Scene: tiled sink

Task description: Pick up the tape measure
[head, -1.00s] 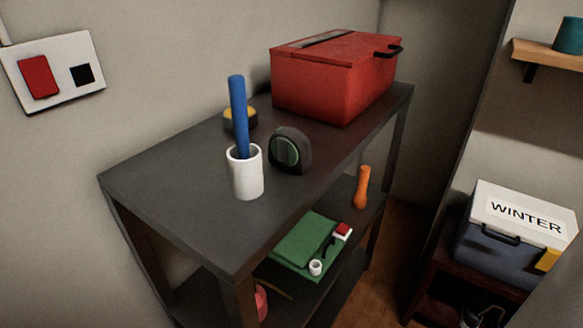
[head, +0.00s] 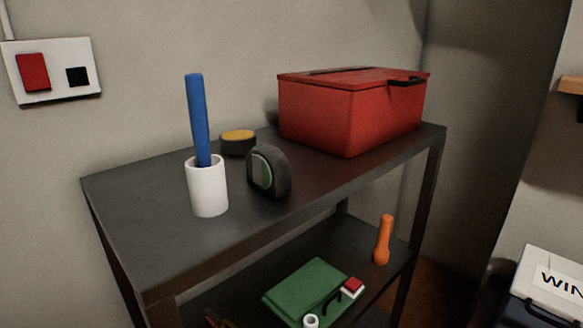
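The tape measure (head: 269,172) is dark grey with a green-ringed face. It stands upright on the dark top shelf (head: 140,225), near the shelf's front edge. It is to the right of a white cup (head: 208,190) that holds a blue stick (head: 198,120). A small gap shows between the cup and the tape measure. My gripper does not show in the head view.
A round dark tin with a yellow top (head: 238,142) sits behind the tape measure. A red toolbox (head: 350,112) stands at the right back. Below are a green case (head: 305,287) and an orange-handled item (head: 383,240). The shelf's front left is clear.

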